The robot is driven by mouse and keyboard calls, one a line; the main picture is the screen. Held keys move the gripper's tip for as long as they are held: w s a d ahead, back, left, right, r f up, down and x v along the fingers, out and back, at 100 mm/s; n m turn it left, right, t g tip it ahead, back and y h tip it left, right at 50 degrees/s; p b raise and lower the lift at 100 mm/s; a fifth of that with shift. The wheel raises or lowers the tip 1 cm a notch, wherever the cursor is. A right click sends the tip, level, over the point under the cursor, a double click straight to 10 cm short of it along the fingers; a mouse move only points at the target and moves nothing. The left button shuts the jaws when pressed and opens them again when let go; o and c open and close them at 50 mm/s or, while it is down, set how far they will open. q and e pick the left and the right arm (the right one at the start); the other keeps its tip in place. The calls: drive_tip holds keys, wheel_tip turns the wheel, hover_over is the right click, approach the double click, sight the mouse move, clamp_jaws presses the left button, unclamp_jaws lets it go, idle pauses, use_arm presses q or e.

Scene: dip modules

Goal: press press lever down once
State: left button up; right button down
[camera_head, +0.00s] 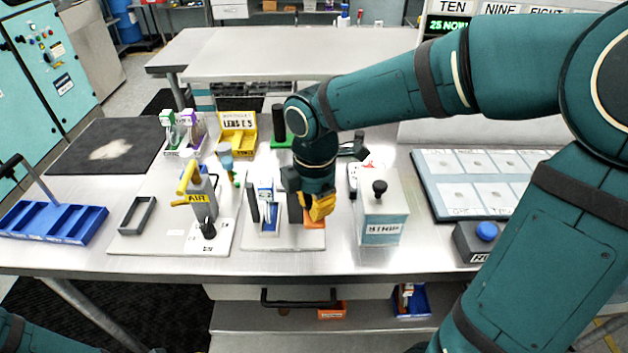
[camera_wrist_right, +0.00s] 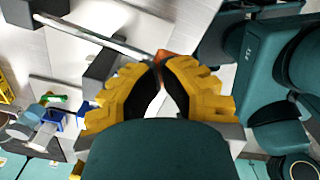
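The press stands on a pale base plate (camera_head: 285,237) at the middle of the bench, with dark grey uprights (camera_head: 293,205) and a blue part between them. My right gripper (camera_head: 318,212) points down at the press's right side, in front of an orange piece (camera_head: 313,224). In the right wrist view, its yellow fingertips (camera_wrist_right: 160,62) meet. A grey metal bar (camera_wrist_right: 95,36), apparently the press lever, runs to the fingertips; I cannot tell whether they touch it. The gripper and arm partly hide the press in the head view. My left gripper is not in view.
A white box with a black knob (camera_head: 382,213) stands close to the right of the gripper. Left of the press is a fixture with a yellow AIR handle (camera_head: 198,199). A blue tray (camera_head: 52,222) lies far left.

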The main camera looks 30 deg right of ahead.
drive_tip(key=shift+r+p, duration=1.35)
drive_tip(key=shift+r, duration=0.25)
use_arm(q)
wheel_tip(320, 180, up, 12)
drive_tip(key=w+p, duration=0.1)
drive_tip(key=p, duration=0.7)
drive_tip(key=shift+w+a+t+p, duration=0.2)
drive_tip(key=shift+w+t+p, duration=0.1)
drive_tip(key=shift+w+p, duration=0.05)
use_arm(e)
wheel_tip(320, 180, up, 10)
drive_tip(key=shift+f, duration=0.15)
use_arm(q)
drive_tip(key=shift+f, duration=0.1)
